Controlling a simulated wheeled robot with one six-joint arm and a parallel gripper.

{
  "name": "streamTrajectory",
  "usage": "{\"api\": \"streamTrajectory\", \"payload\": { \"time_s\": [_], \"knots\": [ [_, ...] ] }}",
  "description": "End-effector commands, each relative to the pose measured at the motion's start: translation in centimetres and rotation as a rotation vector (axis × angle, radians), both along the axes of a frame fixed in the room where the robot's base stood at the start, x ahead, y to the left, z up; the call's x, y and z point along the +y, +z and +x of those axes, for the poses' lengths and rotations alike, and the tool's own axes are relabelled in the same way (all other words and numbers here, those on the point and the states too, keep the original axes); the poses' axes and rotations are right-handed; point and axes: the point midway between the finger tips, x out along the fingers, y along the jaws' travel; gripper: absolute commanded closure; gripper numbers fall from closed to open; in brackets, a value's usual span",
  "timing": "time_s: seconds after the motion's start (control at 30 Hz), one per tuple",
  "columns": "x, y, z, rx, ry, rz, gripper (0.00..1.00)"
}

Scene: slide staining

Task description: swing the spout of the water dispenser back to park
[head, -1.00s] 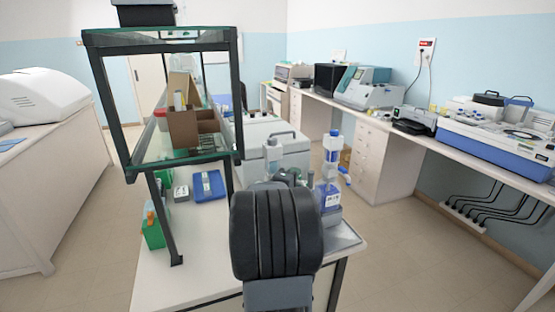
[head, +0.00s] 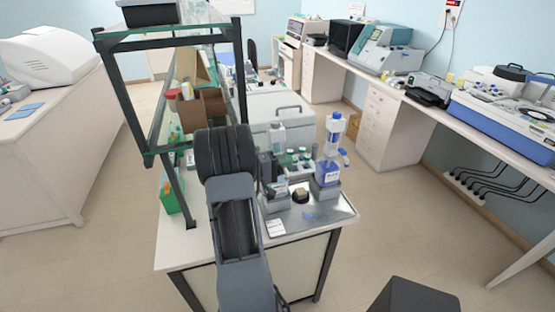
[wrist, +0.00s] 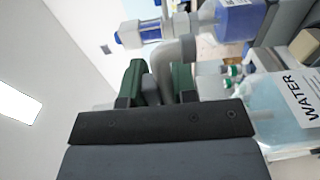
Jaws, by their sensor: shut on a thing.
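The water dispenser's clear bottle, labelled WATER (wrist: 285,100), is at the right of the wrist view, lying sideways in that picture. A grey curved spout (wrist: 165,65) runs between the two dark green fingers of my gripper (wrist: 160,85). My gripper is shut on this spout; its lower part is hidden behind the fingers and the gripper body. In the head view, my gripper (head: 266,166) is largely hidden by my arm, beside the water dispenser (head: 278,136).
A second dispenser with blue liquid (head: 328,172) stands close on the right, also near the fingers in the wrist view (wrist: 235,18). Green-capped bottles (head: 298,156) stand behind. A metal tray (head: 335,212) lies below. The glass shelf frame (head: 165,150) rises at left.

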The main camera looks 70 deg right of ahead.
Motion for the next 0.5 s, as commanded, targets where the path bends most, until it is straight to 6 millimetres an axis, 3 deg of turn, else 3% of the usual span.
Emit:
{"api": "streamTrajectory", "payload": {
  "time_s": [0.5],
  "knots": [
    [-0.11,-0.11,-0.51,0.001,-0.039,0.003,1.00]
  ]
}}
